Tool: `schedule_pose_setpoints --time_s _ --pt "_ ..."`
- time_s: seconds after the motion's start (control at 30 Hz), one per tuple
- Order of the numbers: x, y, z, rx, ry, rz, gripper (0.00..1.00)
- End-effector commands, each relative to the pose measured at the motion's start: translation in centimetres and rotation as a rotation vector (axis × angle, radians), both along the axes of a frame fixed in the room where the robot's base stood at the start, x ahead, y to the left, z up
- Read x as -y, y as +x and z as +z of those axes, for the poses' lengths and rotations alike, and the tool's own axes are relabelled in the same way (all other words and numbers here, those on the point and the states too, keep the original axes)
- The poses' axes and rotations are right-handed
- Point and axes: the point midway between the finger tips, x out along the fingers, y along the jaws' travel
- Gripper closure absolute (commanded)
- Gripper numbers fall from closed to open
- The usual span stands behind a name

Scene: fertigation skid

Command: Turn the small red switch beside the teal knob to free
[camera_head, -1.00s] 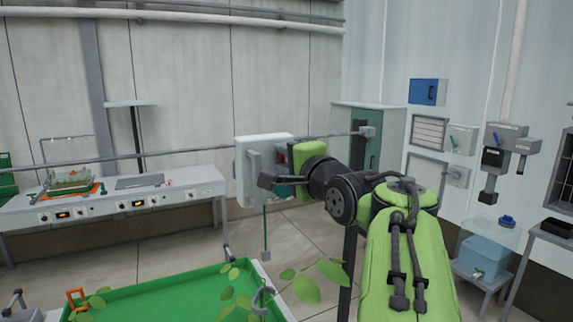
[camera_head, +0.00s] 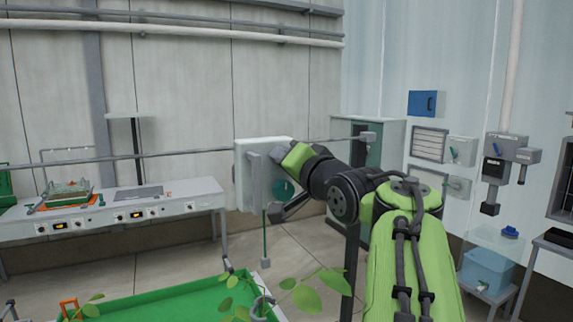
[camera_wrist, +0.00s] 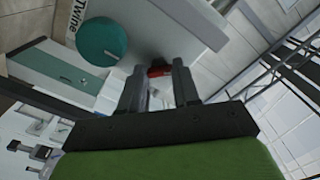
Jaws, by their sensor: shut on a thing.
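The small red switch (camera_wrist: 159,71) shows in the wrist view between the fingertips of my gripper (camera_wrist: 160,76), on the face of a pale grey box. My gripper is shut on it. The teal knob (camera_wrist: 101,41) is a round disc to the left of the switch in the wrist view. It also shows in the head view (camera_head: 283,190), below my gripper (camera_head: 281,156). The pale box (camera_head: 243,172) hangs on a horizontal rail. In the head view my wrist hides the switch. I cannot read a setting on it.
A green-topped bed (camera_head: 170,300) with leafy plants lies below. A white bench (camera_head: 110,212) stands left, and a grey cabinet (camera_head: 391,145) stands behind my arm.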

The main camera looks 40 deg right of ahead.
Motion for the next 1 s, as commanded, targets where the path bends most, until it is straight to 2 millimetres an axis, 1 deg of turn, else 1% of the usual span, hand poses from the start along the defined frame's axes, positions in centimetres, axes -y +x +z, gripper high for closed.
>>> schedule_pose_setpoints --time_s 0.03,0.53,0.57,0.7,0.93,1.0 --pt "0.05 0.04 -0.25 -0.008 -0.003 -0.001 0.99" --pt "0.05 0.05 -0.25 -0.013 -0.017 0.001 0.99" --pt "0.06 0.05 -0.25 -0.013 -0.017 0.001 0.64" --pt "0.04 0.03 -0.18 -0.011 -0.018 0.0 0.43" --pt "0.02 0.02 -0.08 -0.008 -0.018 0.0 0.43" --pt "-0.05 -0.25 -0.06 -0.008 -0.02 -0.001 0.43"
